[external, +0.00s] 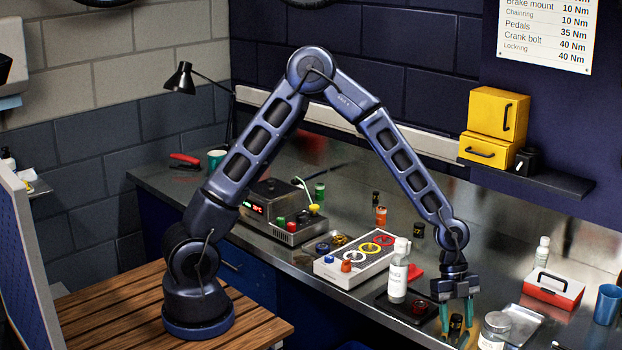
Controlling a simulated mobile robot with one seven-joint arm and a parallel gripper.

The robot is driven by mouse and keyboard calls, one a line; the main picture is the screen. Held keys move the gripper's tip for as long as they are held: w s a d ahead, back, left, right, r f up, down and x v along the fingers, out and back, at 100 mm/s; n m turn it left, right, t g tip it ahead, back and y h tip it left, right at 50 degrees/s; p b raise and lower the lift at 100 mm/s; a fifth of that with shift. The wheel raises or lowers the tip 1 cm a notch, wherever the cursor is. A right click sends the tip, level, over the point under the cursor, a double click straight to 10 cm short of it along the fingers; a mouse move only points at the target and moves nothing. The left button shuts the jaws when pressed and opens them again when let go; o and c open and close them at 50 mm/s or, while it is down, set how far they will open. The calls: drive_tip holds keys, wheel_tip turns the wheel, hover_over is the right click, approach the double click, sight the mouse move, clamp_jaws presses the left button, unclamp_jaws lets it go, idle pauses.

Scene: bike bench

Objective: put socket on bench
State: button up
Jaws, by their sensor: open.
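My gripper (456,318) points straight down at the front right of the metal bench (345,190). Its two teal fingers are apart. A small dark cylinder with a pale yellowish band (456,324), which looks like the socket, shows between or just behind the fingers. I cannot tell whether they touch it. Similar small dark cylinders stand further back on the bench, one near the middle (419,231) and one towards the wall (376,198).
A dark tray (393,308) and a white bottle (397,275) stand left of my gripper. A lidded glass jar (494,331) stands close on its right. Further right are a metal tray (522,318), a red box (553,290) and a blue cup (607,304). A white panel with rings (333,268) lies left.

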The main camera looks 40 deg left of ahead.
drive_tip(key=v, duration=1.2)
drive_tip(key=shift+r, duration=0.1)
